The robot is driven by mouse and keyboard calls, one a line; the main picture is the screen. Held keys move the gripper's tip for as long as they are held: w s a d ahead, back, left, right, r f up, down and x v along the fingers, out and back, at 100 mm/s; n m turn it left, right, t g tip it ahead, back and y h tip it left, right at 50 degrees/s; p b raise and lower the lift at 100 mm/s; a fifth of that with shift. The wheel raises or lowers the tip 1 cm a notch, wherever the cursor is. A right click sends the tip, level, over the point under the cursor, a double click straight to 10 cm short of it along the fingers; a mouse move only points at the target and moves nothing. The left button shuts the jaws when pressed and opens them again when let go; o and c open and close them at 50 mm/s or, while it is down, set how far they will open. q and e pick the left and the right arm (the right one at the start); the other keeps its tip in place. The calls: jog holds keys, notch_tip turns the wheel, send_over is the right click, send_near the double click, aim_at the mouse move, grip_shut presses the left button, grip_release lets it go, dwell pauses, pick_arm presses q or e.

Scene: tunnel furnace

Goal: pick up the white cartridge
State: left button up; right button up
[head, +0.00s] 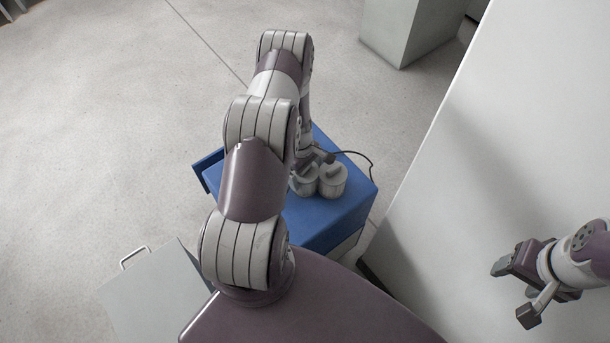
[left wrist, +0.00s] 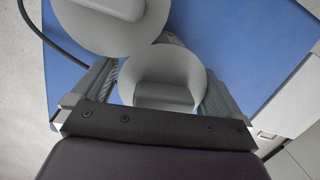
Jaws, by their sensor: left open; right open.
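Two pale grey-white round cartridges stand side by side on a blue-topped cart (head: 318,220) in the head view. The right one (head: 333,182) shows clearly; the left one (head: 304,186) is partly hidden by my left arm. My left gripper (head: 317,156) is just above them, pointing down. In the left wrist view one cartridge (left wrist: 165,65) with a grey raised grip lies between the open fingers (left wrist: 161,75); I cannot tell if they touch it. The other cartridge (left wrist: 105,25) is beside it, at upper left. My right gripper (head: 515,287) is open and empty at the right.
A black cable (head: 368,163) runs over the cart's far edge. A large pale panel (head: 450,180) rises to the right of the cart. A grey box with a handle (head: 150,290) stands at lower left, and a grey block (head: 405,30) at the back. The floor at left is clear.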

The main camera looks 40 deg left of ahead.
pick_arm(q)
jog(key=shift+s+d+r, duration=0.1)
jog(key=shift+s+r, duration=0.1)
jog(key=shift+c, duration=0.7)
jog(key=c, duration=0.7)
jog(key=shift+c, duration=0.2)
